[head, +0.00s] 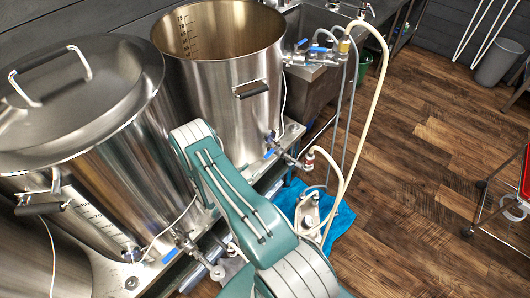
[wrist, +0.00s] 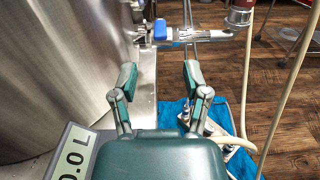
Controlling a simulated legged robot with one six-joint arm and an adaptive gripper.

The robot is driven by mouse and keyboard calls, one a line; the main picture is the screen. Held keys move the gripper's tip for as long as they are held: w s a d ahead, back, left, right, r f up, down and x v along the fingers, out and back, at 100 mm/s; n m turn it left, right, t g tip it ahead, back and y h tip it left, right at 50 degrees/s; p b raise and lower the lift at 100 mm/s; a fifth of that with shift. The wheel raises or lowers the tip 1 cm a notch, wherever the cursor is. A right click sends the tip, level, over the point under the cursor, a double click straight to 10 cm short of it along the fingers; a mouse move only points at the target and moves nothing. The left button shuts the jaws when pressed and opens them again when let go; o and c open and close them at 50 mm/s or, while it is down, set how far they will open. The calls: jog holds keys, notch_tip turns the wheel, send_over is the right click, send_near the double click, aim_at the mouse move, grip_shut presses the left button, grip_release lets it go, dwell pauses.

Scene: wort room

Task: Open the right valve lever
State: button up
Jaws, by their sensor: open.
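The right valve is on the lower front of the open steel kettle. Its blue lever (head: 270,153) shows in the head view, and it also shows in the wrist view (wrist: 160,30) at top centre. There the lever lies beside a metal pipe (wrist: 205,36) that runs right to a red-collared fitting (wrist: 239,15). My gripper (wrist: 160,74) is open and empty in the wrist view. Its two fingers point toward the valve, with the lever beyond the tips and roughly centred between them. In the head view my arm hides the gripper.
The open kettle (head: 228,85) stands beside a lidded kettle (head: 120,150) with its own blue-lever valve (head: 170,256). A pale hose (head: 365,95) loops down near a pump (head: 309,208) on a blue towel (head: 340,222). A red-topped cart (head: 524,175) stands at the right edge.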

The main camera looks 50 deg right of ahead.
aim_at(268, 154)
jog(key=d, duration=1.1)
jog(key=shift+w+f, duration=0.3)
jog(key=shift+w, duration=0.1)
jog(key=shift+a, duration=0.1)
grip_shut()
